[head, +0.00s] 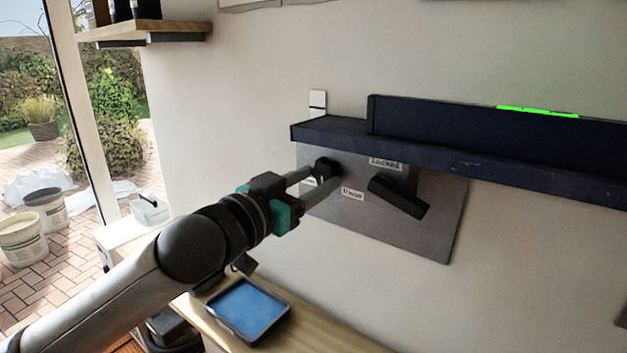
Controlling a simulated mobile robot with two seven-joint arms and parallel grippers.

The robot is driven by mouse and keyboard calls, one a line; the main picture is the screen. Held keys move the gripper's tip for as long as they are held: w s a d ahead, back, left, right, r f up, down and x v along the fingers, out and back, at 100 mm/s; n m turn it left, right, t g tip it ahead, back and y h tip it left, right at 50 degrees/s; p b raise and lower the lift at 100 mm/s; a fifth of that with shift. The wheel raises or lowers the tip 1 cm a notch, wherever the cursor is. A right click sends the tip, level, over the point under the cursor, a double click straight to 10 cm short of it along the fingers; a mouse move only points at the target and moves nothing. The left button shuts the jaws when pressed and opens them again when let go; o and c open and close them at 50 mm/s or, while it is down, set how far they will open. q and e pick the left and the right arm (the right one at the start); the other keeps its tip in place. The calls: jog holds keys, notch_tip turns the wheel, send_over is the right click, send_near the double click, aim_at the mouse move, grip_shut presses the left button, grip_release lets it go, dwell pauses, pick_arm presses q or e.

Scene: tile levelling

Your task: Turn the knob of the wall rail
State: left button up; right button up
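The wall rail (480,165) is a long dark blue ledge on the wall, with a grey metal plate (440,232) below it. A small black knob (326,168) sits at the plate's upper left. A larger black lever (398,197) sits right of it, tilted down to the right, below a label reading "Locked" (385,163). My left gripper (326,177) is at the small knob, its two grey fingers apart with their tips on either side of it. Whether they press on it cannot be told. My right gripper is not in view.
A wooden bench (335,338) with a blue-filled tray (247,308) is below my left arm. A wall switch (317,99) is above the rail's left end. A wooden shelf (150,30) is at upper left. A bright green strip (537,111) lies on the rail's top.

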pick_arm(q)
grip_shut()
jog(key=m+p, duration=0.3)
jog(key=shift+r+m, duration=0.2)
jog(key=shift+m, duration=0.1)
jog(key=shift+w+a+m+p, duration=0.1)
jog(key=shift+m+p, duration=1.75)
jog(key=shift+m, duration=0.65)
jog(key=o, duration=0.5)
grip_release()
jog(key=shift+f, duration=0.1)
jog(key=shift+o, duration=0.2)
